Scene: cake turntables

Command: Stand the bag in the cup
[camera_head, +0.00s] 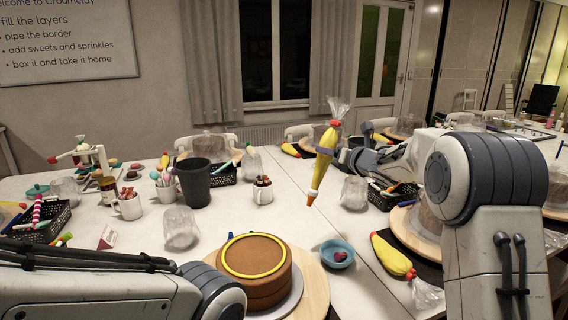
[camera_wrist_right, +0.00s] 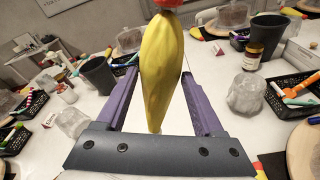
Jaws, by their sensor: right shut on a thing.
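The yellow piping bag (camera_head: 323,163) hangs in the air in the head view, slightly tilted. Its orange nozzle points down, and its red tie and clear plastic top are up. My right gripper (camera_head: 345,157) is shut on the bag, which also fills the middle of the right wrist view (camera_wrist_right: 162,60) between the purple fingers (camera_wrist_right: 161,78). The dark grey cup (camera_head: 193,184) stands upright on the table, left of the bag and apart from it. It also shows at the left of the right wrist view (camera_wrist_right: 98,76). My left gripper is outside the frames; only my left arm shows.
A brown cake (camera_head: 256,284) with a yellow ring is at the front. A blue bowl (camera_head: 337,254) sits right of it. Another yellow bag (camera_head: 391,256) lies at right.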

